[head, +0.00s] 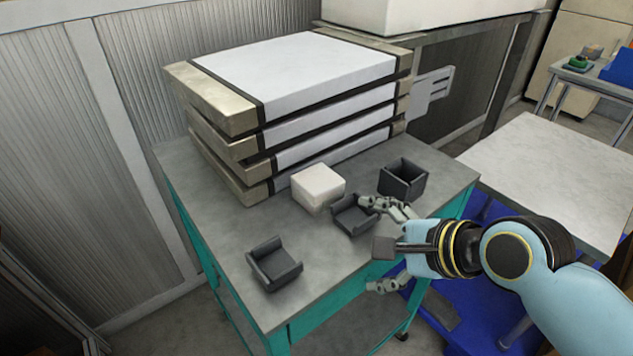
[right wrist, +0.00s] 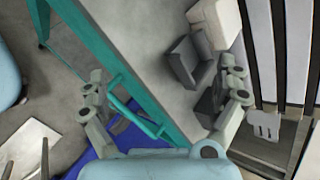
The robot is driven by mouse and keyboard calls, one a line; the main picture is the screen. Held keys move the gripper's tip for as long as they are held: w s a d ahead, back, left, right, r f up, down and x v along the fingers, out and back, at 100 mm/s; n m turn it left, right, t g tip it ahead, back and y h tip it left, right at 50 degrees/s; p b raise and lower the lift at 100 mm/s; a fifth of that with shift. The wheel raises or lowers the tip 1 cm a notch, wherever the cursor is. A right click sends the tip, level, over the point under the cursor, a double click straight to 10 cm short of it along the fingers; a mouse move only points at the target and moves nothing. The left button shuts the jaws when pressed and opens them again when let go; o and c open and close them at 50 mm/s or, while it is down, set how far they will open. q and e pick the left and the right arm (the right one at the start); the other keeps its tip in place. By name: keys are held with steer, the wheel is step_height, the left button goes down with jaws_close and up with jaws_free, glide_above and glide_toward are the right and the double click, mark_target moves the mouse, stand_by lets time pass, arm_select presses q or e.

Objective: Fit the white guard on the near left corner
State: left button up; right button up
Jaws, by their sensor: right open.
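The white guard (head: 318,187), a blocky piece, sits on the grey tabletop in front of the stack of white-topped slabs (head: 300,65). It also shows at the top of the right wrist view (right wrist: 215,22). The stack has beige ends and dark bands; no guard shows on its front corners. My right gripper (head: 386,246) is open and empty, at the table's front right edge. One finger is by the middle dark guard (head: 352,217), to the right of the white guard; the other is out past the edge. I cannot tell whether that finger touches the dark guard. My left gripper is out of view.
Two more dark guards lie on the table, one at the front left (head: 275,265) and one at the right (head: 403,180). The teal-framed table (head: 225,255) has bare top at the front. A corrugated wall stands left. A pale-topped table (head: 560,175) stands right.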

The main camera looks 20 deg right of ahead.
mark_target(321, 181)
steer(key=w+r+m+t, duration=0.1)
steer(key=w+m, duration=0.1)
steer(key=m, duration=0.1)
steer(key=w+r+m+t, duration=0.1)
steer(key=w+m, duration=0.1)
steer(key=m, duration=0.2)
steer(key=w+r+m+t, duration=0.1)
steer(key=w+m, duration=0.1)
steer(key=m, duration=0.1)
steer(key=shift+a+r+m+y, duration=0.2)
steer(key=shift+a+m+y, duration=0.1)
steer(key=shift+m, duration=0.1)
steer(key=shift+w+d+r+m+t, duration=0.15)
steer(key=shift+w+m+t, duration=0.2)
steer(key=shift+m, duration=0.65)
steer(key=x, duration=0.5)
steer(key=shift+r+b, duration=0.1)
steer(key=shift+b, duration=0.2)
steer(key=x, duration=0.6)
steer(key=shift+w+r+b, duration=0.1)
steer(key=shift+r+b, duration=0.15)
steer(key=shift+b, duration=0.15)
steer(key=shift+r, duration=0.1)
steer(key=c, duration=1.1)
